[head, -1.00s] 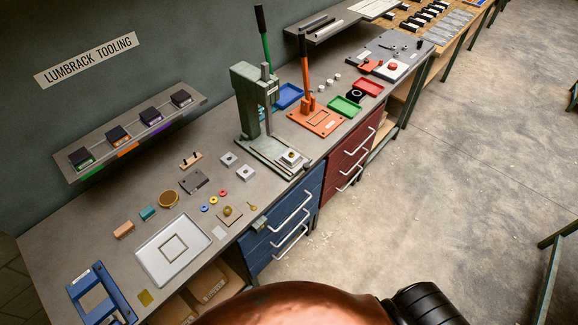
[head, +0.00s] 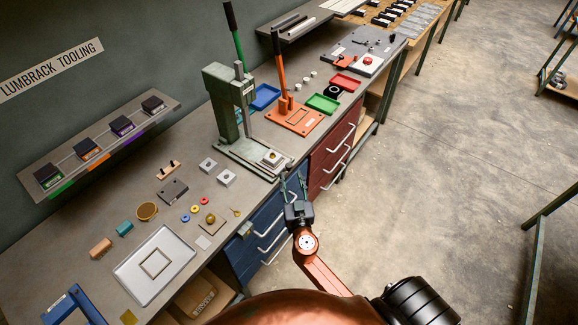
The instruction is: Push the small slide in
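The green fly press (head: 226,108) stands on the bench with its green-handled lever raised. On its base plate (head: 240,154) sits a small light block (head: 271,157) with a round brassy piece on top. This block may be the small slide, but I cannot tell how far in it is. My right gripper (head: 292,179) is in front of the press base, at the bench's front edge. Its two fingers point towards the press and stand apart with nothing between them. I cannot tell whether a fingertip touches the press. My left gripper is not in view.
An orange lever press (head: 293,117) stands behind to the right, with blue, green and red trays around it. Small blocks, rings and a white tray (head: 126,269) lie on the left of the bench. Blue drawers (head: 262,235) with handles are below.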

